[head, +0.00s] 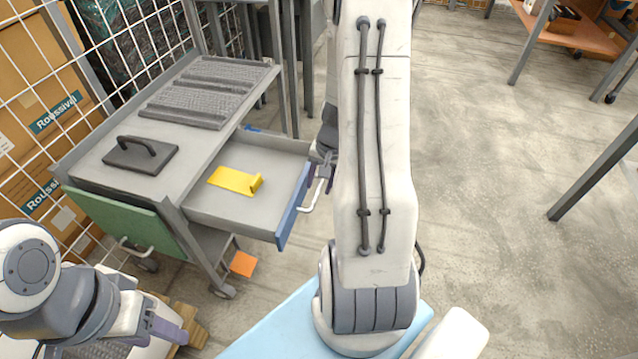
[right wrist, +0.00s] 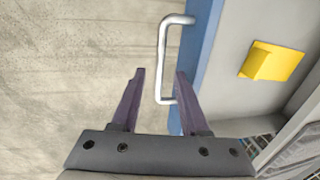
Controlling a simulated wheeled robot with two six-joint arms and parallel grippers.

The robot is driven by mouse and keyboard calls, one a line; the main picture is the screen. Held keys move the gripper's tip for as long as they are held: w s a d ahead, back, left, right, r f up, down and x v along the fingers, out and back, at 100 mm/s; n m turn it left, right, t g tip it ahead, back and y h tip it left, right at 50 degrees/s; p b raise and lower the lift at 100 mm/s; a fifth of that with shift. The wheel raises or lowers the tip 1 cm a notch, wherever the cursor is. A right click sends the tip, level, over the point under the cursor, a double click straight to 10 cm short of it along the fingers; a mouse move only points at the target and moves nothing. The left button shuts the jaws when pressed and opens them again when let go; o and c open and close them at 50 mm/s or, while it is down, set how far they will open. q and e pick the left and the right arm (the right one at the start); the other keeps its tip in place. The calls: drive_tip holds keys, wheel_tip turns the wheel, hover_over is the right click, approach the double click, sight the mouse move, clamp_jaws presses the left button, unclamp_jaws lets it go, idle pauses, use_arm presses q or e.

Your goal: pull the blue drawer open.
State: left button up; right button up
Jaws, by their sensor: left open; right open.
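The blue drawer (head: 294,207) stands pulled out of the grey cart, with its grey inside showing. A yellow bracket-like piece (head: 234,181) lies in it. The drawer's silver handle (head: 316,196) is on the blue front. My right gripper (head: 325,172) is at the handle, partly hidden behind my right arm. In the right wrist view the gripper (right wrist: 158,72) is open, and the near end of the handle (right wrist: 162,60) appears between its fingers; contact cannot be told. My left gripper (head: 172,328) is open and empty at the lower left, away from the drawer.
The cart's top (head: 110,180) carries a dark handled tool (head: 140,155) and ribbed grey mats (head: 205,90). A green drawer (head: 118,222) sits at the cart's left. A wire cage with boxes stands behind. An orange piece (head: 243,264) lies on the floor.

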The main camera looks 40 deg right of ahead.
wheel_tip(320, 180, up, 9)
drive_tip(key=s+p, duration=0.1)
drive_tip(key=p, duration=0.2)
drive_tip(key=shift+s+d+p, duration=0.2)
drive_tip(key=shift+d+p, duration=0.2)
drive_tip(key=shift+d, duration=0.05)
drive_tip(key=a+r+n+g, duration=0.1)
drive_tip(key=a+r+n, duration=0.3)
drive_tip(key=a, duration=0.7)
drive_tip(key=a+r+n, duration=0.3)
drive_tip(key=a+n, duration=0.2)
drive_tip(key=a, duration=0.5)
drive_tip(key=s+a+r+n, duration=0.4)
drive_tip(key=s+a+n, duration=0.6)
drive_tip(key=s+a, duration=0.35)
wheel_tip(320, 180, up, 28)
drive_tip(key=d+p, duration=0.1)
drive_tip(key=p, duration=2.7)
drive_tip(key=shift+g, duration=0.4)
